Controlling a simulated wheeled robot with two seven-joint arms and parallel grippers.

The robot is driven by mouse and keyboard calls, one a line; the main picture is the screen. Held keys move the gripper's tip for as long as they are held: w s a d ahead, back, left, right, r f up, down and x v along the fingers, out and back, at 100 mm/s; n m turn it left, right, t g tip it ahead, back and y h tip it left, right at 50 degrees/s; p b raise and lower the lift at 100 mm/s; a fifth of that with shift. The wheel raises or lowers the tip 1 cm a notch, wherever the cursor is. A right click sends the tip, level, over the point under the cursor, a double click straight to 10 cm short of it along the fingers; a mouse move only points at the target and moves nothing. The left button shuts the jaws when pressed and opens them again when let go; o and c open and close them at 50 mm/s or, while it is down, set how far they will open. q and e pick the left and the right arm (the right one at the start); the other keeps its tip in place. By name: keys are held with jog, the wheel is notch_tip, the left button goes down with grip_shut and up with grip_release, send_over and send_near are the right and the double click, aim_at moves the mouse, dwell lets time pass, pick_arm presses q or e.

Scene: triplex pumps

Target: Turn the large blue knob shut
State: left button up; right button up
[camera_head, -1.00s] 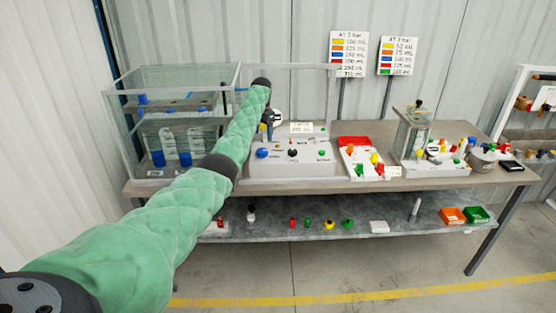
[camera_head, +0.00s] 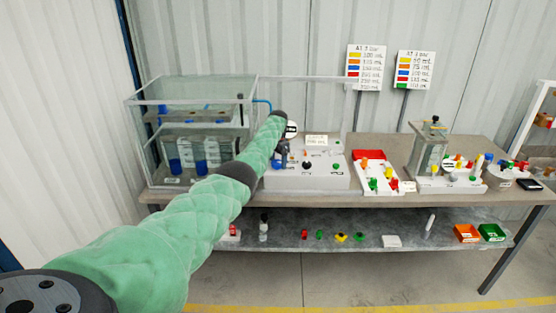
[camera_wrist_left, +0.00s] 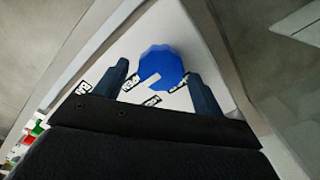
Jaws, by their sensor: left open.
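The large blue knob (camera_wrist_left: 160,66) sits on a white panel with small printed labels, and it has a pale mark on its near side. In the head view the knob (camera_head: 276,163) shows small on the white control box (camera_head: 310,180), partly behind my left gripper (camera_head: 283,152). In the left wrist view my left gripper (camera_wrist_left: 159,75) is open, with one dark finger on each side of the knob. The knob lies around and beyond the fingertips; I cannot tell whether they touch it. My right gripper is out of view.
A clear tank (camera_head: 200,88) with blue-capped parts stands left of the control box. A white block with coloured knobs (camera_head: 378,184) and a pump unit (camera_head: 430,150) stand to the right on the table. The lower shelf (camera_head: 275,235) holds small parts and bins.

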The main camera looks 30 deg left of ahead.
pick_arm(q)
jog(key=c, duration=1)
